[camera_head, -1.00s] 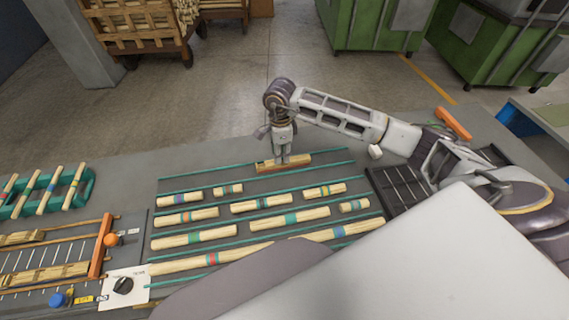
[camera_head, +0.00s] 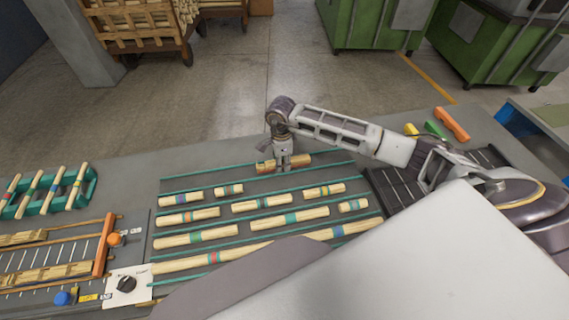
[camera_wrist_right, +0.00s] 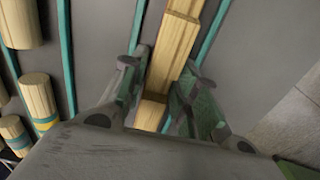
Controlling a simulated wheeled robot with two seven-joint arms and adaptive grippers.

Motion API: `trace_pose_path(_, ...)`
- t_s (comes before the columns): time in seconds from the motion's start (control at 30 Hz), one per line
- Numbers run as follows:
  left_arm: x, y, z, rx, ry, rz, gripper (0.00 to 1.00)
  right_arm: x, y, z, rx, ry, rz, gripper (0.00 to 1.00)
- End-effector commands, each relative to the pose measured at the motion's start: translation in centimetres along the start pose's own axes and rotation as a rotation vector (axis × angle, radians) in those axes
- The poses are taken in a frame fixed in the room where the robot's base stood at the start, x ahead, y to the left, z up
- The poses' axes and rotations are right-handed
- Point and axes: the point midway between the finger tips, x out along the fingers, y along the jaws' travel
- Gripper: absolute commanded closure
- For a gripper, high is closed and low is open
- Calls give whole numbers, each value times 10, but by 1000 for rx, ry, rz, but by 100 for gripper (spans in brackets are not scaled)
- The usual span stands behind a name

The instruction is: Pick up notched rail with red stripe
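The notched rail (camera_head: 301,160) lies in the farthest row of the dark rack. It is pale wood, with a small reddish mark near its left end in the head view. My right gripper (camera_head: 284,166) is down over its middle, pointing down. In the right wrist view the rail (camera_wrist_right: 176,42) runs between the two fingers of my right gripper (camera_wrist_right: 163,75), one on each side. The fingers stand apart, with a narrow gap on the left side. The stripe is hidden in the wrist view. My left gripper is not in view.
Several striped wood pieces (camera_head: 292,217) lie in nearer rows between teal strips. A teal rack (camera_head: 90,186) with striped rods stands at left, beside a fixture with an orange bar (camera_head: 102,246). Orange, green and yellow blocks (camera_head: 452,124) lie at far right.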

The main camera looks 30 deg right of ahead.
Motion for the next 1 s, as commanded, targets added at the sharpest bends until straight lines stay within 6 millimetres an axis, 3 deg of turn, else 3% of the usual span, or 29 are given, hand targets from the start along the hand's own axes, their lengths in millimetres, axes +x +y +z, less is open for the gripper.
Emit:
trace_pose_path(0.27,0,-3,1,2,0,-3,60,0,0,0,0,0,0,70)
trace_pose_path(0.5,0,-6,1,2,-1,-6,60,0,0,0,0,0,0,100)
trace_pose_path(1.0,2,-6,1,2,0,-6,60,-13,-1,0,1,-1,-2,100)
